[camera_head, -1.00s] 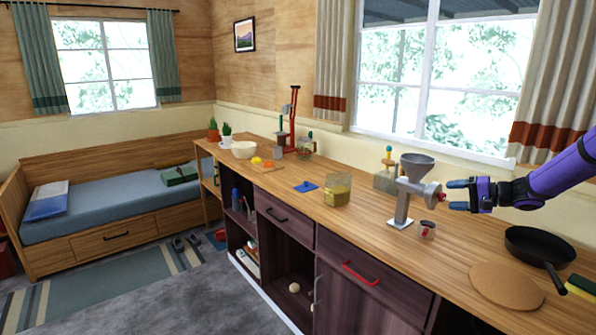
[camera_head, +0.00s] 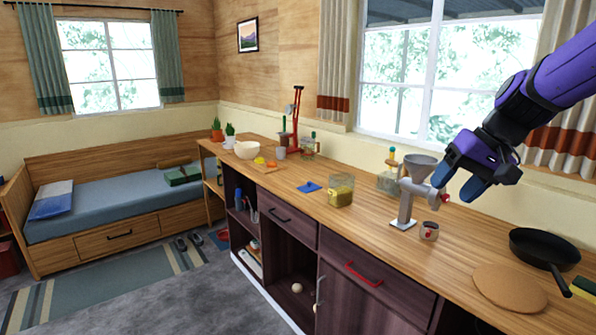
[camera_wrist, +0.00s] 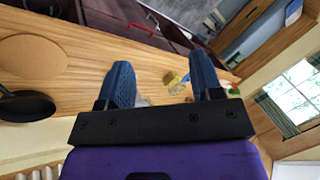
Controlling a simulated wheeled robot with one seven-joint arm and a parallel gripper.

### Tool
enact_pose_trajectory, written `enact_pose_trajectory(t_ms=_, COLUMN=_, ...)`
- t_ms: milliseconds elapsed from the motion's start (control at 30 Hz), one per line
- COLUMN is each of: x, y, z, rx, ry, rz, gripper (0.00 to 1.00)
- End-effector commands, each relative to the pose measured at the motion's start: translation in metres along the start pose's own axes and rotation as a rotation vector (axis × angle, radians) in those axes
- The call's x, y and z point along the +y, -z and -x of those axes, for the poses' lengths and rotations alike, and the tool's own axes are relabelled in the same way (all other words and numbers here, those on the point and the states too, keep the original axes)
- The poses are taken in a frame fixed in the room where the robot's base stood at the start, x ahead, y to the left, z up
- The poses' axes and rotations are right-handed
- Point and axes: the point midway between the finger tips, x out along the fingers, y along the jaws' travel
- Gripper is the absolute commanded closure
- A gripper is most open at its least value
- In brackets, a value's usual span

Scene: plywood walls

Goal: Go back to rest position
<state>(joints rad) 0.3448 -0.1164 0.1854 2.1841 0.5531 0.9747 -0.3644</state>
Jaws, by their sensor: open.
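My purple gripper (camera_head: 458,183) with blue fingertips is in the air above the right part of the counter. It is beside and slightly right of the grey grinder (camera_head: 408,195) with its funnel top, partly in front of it in the head view. It is open and holds nothing. In the wrist view the two blue fingers (camera_wrist: 163,84) are spread apart, with the counter below and beyond them. The grinder's red-knobbed end (camera_head: 445,198) shows just under the gripper.
A small labelled tin (camera_head: 429,231) stands beside the grinder. A black pan (camera_head: 540,248) and a round cork mat (camera_head: 508,287) lie to the right. A window is behind the counter.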

Motion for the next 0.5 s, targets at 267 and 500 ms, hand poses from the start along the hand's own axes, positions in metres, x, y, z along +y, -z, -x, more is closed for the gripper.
enact_pose_trajectory(t_ms=267, x=-0.013, y=-0.079, z=0.034, rx=0.061, ry=-0.173, rz=0.079, gripper=0.4)
enact_pose_trajectory(t_ms=500, x=-0.006, y=-0.142, z=0.055, rx=0.143, ry=-0.291, rz=0.133, gripper=0.4)
